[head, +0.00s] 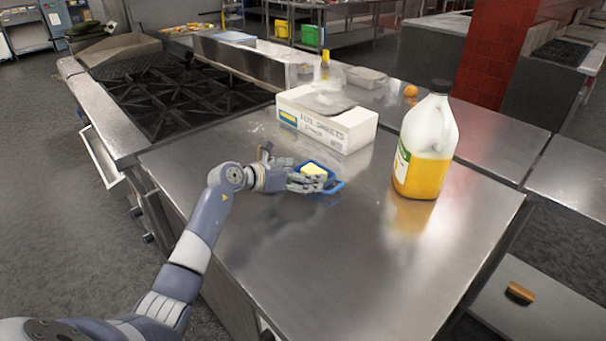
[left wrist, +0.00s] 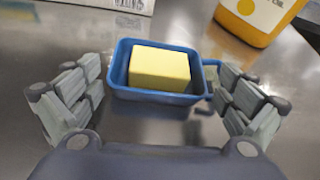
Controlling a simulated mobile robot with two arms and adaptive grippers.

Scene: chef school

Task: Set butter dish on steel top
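The butter dish (head: 326,184) is a small blue rectangular dish with a side handle, upright, with a yellow block of butter (head: 313,170) in it. It is at the steel top (head: 300,250), left of the big oil jug; I cannot tell for sure whether its base touches the steel. My left gripper (head: 303,183) is low over the steel at the dish's left side. In the left wrist view the dish (left wrist: 158,97) lies just beyond and between the spread fingers (left wrist: 160,85), with small gaps showing. The left gripper is open. My right gripper is not in view.
A foil sheets box (head: 328,120) stands behind the dish. The oil jug (head: 425,145) stands to its right. A black stove grate (head: 170,95) is at the back left. The front of the steel top is clear. An orange fruit (head: 410,91) sits at the back.

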